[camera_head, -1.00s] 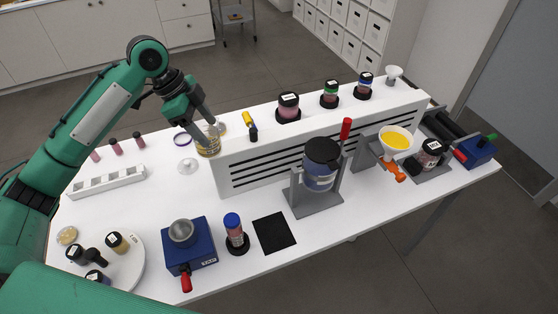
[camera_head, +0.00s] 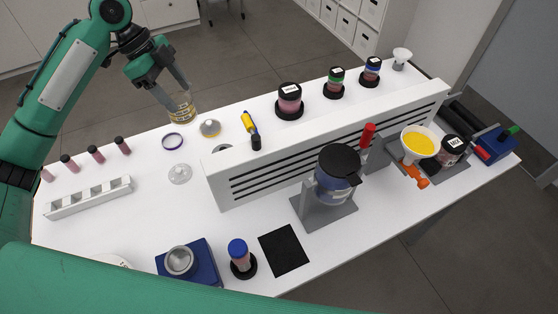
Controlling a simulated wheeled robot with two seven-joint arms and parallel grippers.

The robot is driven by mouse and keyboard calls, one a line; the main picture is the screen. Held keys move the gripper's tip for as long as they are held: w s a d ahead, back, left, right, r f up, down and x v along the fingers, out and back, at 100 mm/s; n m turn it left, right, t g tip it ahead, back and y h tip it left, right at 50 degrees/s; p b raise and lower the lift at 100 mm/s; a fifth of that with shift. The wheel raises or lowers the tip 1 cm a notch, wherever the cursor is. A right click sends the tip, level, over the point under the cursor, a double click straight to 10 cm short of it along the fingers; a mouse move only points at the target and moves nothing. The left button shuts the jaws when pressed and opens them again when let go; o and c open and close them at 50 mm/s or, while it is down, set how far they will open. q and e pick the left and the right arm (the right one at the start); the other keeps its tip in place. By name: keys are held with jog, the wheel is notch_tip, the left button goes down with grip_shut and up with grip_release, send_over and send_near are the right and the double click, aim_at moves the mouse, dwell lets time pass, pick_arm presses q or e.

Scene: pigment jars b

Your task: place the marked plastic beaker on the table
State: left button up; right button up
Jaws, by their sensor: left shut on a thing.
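The marked plastic beaker (camera_head: 183,110), clear with yellowish markings, is at the back left of the white table (camera_head: 130,215). My left gripper (camera_head: 172,92) reaches over from the left and is shut on the beaker at its upper part. The beaker looks upright or slightly tilted, and its base appears close to the table's back edge. I cannot tell whether it touches the tabletop. My right gripper is not in view.
Near the beaker lie a purple-rimmed ring (camera_head: 172,141), a small round dish (camera_head: 210,127) and a clear glass piece (camera_head: 180,173). A yellow-and-black tool (camera_head: 250,128) lies to the right. Bare table shows at the left centre.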

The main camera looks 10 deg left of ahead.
aim_at(183, 112)
pick_arm(q)
notch_tip(183, 112, down, 6)
jog(key=b, duration=0.5)
jog(key=shift+r, duration=0.25)
jog(key=shift+w+f+b, duration=0.15)
jog(key=shift+f+b, duration=0.2)
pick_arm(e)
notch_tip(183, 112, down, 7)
pick_arm(q)
jog(key=shift+f, duration=0.3)
notch_tip(183, 112, down, 20)
jog(key=p, duration=0.4)
jog(key=shift+r, duration=0.25)
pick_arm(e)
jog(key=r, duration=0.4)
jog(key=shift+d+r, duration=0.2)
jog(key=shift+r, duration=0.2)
